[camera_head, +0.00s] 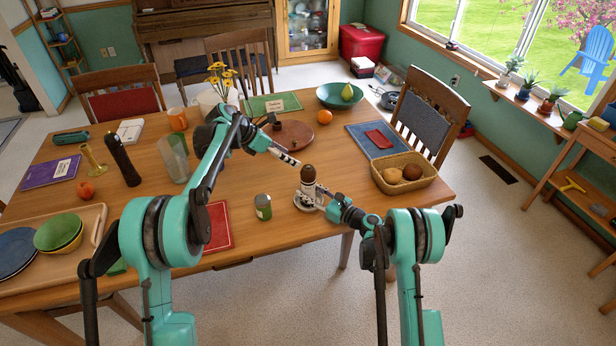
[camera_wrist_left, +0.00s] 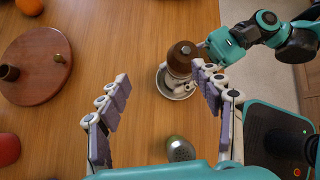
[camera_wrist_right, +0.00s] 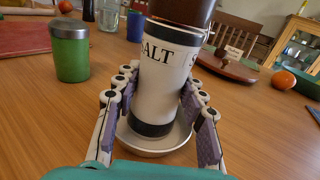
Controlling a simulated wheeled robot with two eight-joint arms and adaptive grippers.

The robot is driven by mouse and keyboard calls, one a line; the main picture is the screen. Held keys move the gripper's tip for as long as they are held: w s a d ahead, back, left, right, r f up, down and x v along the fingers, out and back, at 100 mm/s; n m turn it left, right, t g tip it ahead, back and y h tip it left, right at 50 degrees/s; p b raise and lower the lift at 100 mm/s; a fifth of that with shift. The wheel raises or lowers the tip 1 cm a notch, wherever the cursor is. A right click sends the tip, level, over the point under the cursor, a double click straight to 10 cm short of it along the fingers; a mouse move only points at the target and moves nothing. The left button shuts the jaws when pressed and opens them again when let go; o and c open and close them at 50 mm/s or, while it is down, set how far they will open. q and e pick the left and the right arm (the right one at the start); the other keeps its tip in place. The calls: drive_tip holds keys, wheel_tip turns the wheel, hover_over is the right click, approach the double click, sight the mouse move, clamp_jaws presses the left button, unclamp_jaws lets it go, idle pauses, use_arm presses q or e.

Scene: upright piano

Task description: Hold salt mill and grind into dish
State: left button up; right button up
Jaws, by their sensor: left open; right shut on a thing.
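The salt mill (camera_head: 308,182) has a brown top and a white body lettered SALT, also seen in the right wrist view (camera_wrist_right: 162,85). It is upright over the small white dish (camera_head: 300,204). I cannot tell whether its base touches the dish. My right gripper (camera_head: 322,196) is shut on the mill's white body, one finger each side. My left gripper (camera_head: 291,160) is open and empty, above and left of the mill. In the left wrist view its fingers are wide apart, with the brown top (camera_wrist_left: 181,56) near the right finger and the dish (camera_wrist_left: 178,88) below.
A green shaker (camera_head: 263,207) stands left of the dish. A bread basket (camera_head: 404,178) is to the right, an orange (camera_head: 325,117) and a round brown board (camera_head: 290,136) behind. A tall dark mill (camera_head: 122,158) is far left. Bare table lies around the dish.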

sight(308, 174)
use_arm(q)
drive_tip(key=s+a+f+t+h, duration=0.3)
drive_tip(key=s+f+t+h, duration=0.3)
drive_tip(key=s+h, duration=0.15)
drive_tip(key=shift+m+y, duration=0.25)
drive_tip(key=shift+m, duration=0.05)
drive_tip(key=x, duration=1.1)
drive_tip(key=shift+w+d, duration=0.2)
drive_tip(key=c, duration=1.2)
